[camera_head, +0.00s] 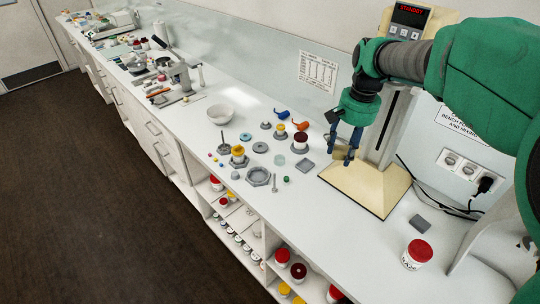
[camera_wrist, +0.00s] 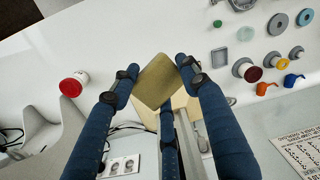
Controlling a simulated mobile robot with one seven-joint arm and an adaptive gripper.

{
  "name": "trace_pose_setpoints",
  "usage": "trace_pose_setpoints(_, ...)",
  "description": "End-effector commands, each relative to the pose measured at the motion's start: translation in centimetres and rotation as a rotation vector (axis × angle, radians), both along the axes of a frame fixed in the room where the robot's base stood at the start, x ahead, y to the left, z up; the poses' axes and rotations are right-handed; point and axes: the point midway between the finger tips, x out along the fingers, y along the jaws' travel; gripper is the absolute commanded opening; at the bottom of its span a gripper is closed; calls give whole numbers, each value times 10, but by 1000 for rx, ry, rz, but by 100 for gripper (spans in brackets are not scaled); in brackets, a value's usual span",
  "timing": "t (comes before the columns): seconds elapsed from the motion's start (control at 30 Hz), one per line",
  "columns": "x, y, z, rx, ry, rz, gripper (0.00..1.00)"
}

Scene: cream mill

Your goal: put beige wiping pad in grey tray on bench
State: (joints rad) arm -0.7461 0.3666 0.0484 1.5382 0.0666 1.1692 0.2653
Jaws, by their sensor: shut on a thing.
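My gripper (camera_head: 344,146) is above the cream base plate of the stand on the bench. In the wrist view its blue fingers (camera_wrist: 158,78) are closed around the beige wiping pad (camera_wrist: 155,85), a flat, tilted square held at the fingertips. The pad is mostly hidden by the fingers in the head view. A flat grey square (camera_head: 305,165) lies on the bench left of the stand and also shows in the wrist view (camera_wrist: 219,57). It may be the grey tray. A grey hexagonal dish (camera_head: 258,177) lies further left, near the front edge.
The cream stand (camera_head: 365,192) with a display is beside my gripper. Coloured pots, discs and two scoops (camera_head: 301,126) crowd the bench left of it. A white jar with a red lid (camera_head: 417,254) and a grey block (camera_head: 420,223) are at the right. A white bowl (camera_head: 220,113) stands further back.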

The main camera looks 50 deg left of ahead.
Motion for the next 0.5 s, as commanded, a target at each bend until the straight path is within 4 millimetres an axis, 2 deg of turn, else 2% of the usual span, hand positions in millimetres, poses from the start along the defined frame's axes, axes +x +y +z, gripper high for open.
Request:
trace_pose_setpoints(0.03,1,11,-19,9,9,-49,27)
trace_pose_setpoints(0.1,2,26,-43,29,17,-132,27)
trace_pose_setpoints(0.4,0,89,-149,128,26,-518,27)
trace_pose_setpoints(0.5,-1,104,-178,160,21,-631,27)
